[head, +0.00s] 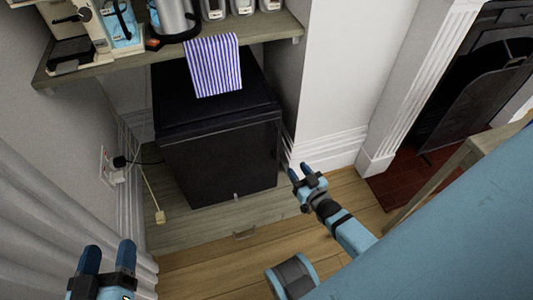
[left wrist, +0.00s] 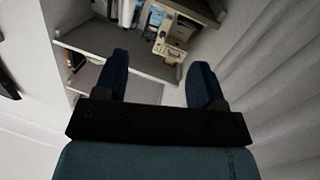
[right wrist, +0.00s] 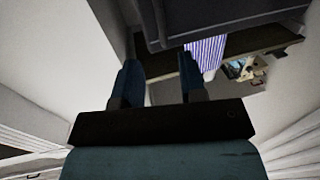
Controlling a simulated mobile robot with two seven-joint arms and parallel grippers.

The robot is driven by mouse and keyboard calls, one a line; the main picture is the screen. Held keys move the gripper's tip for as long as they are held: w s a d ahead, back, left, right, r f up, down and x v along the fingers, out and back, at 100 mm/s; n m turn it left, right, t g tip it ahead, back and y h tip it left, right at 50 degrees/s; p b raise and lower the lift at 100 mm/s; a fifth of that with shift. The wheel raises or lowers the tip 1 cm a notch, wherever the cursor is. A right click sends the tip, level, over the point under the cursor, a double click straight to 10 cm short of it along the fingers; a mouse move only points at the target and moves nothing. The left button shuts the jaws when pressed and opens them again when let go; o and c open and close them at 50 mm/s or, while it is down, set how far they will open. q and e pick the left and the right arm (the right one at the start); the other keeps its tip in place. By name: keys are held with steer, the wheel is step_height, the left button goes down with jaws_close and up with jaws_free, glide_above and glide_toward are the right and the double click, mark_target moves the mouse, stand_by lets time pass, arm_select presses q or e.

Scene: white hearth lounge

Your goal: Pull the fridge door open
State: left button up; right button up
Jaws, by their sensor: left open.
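The fridge (head: 222,160) is a small black box under a wooden shelf, its front door facing me and looking shut. My right gripper (head: 300,171) is open and empty, to the right of the fridge's front edge and apart from it as far as I can tell. In the right wrist view a dark body that looks like the fridge (right wrist: 205,18) is above the two spread fingers (right wrist: 158,78). My left gripper (head: 109,248) is open and empty at the lower left, well away from the fridge; its spread fingers also show in the left wrist view (left wrist: 158,78).
The shelf (head: 270,28) above carries a coffee machine (head: 72,33), a kettle (head: 177,18) and canisters; a striped towel (head: 214,66) hangs from it. A socket with plugs (head: 110,165) is at left. White wall and fireplace (head: 470,95) are at right. Floor before the fridge is clear.

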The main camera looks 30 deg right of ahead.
mark_target(277, 144)
steer(key=w+b, duration=0.1)
steer(key=w, duration=0.4)
steer(key=w+b, duration=0.2)
steer(key=w, duration=0.4)
steer(key=shift+d+f, duration=0.2)
steer(key=shift+w, duration=1)
steer(key=shift+w+d+r+b, duration=0.1)
steer(key=shift+w+b, duration=0.2)
steer(key=shift+w, duration=0.15)
arm_select(q)
steer(key=r, duration=0.1)
steer(key=d+r+t+h, duration=0.1)
steer(key=r+h, duration=0.1)
steer(key=shift+s+d+r+t, duration=0.15)
steer(key=shift+d+r+t, duration=0.2)
steer(key=shift+d+t, duration=0.05)
arm_select(e)
jaws_close()
